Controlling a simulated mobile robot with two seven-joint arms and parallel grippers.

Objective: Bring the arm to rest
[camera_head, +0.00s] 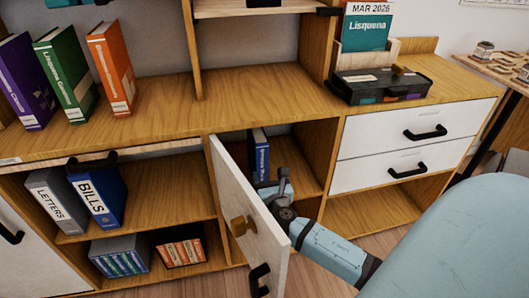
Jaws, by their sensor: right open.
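My right arm (325,246) reaches in from the lower right, light blue with a dark wrist. Its right gripper (273,184) is open, at the mouth of a cabinet compartment, just beyond the edge of a white door (237,190) that stands open. I see nothing between its fingers. A blue book (261,150) stands upright in the compartment behind the gripper; its lower part is partly hidden, and I cannot tell whether the gripper touches it. My left gripper is not in view.
The wooden cabinet top (160,105) holds several upright books and a dark box (382,84). White drawers (400,145) are shut at right. Binders (94,194) stand on the left shelf. The open door, with its black handle (259,281), juts out beside my arm.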

